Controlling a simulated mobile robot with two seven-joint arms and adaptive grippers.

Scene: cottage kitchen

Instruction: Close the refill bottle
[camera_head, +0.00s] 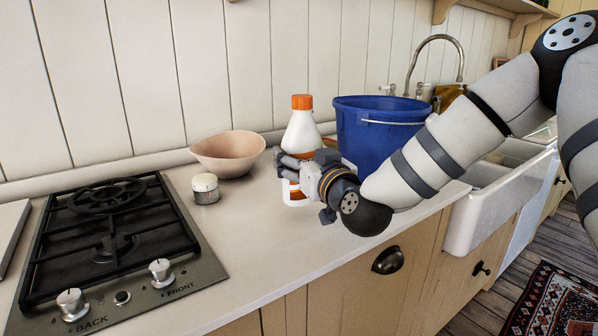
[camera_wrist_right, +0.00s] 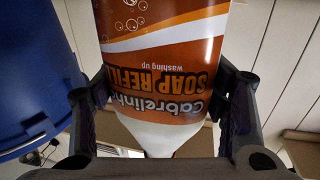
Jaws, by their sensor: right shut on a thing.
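The refill bottle (camera_head: 302,132) stands upright on the counter, white with an orange label. An orange cap (camera_head: 302,102) sits on its top; I cannot tell how tightly. My right gripper (camera_head: 290,166) reaches in from the right and is shut around the bottle's body, hiding part of the label. In the right wrist view the bottle (camera_wrist_right: 160,60) appears upside down, with the words "SOAP REFILL" on its label, between the two fingers of the right gripper (camera_wrist_right: 166,88). The cap is hidden there. My left gripper is not in view.
A blue bucket (camera_head: 365,135) stands close to the right of the bottle, beside the white sink (camera_head: 505,200). A pinkish bowl (camera_head: 228,153) and a small lidded jar (camera_head: 205,189) are to the left, then the gas hob (camera_head: 200,265). The front counter (camera_head: 260,235) is clear.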

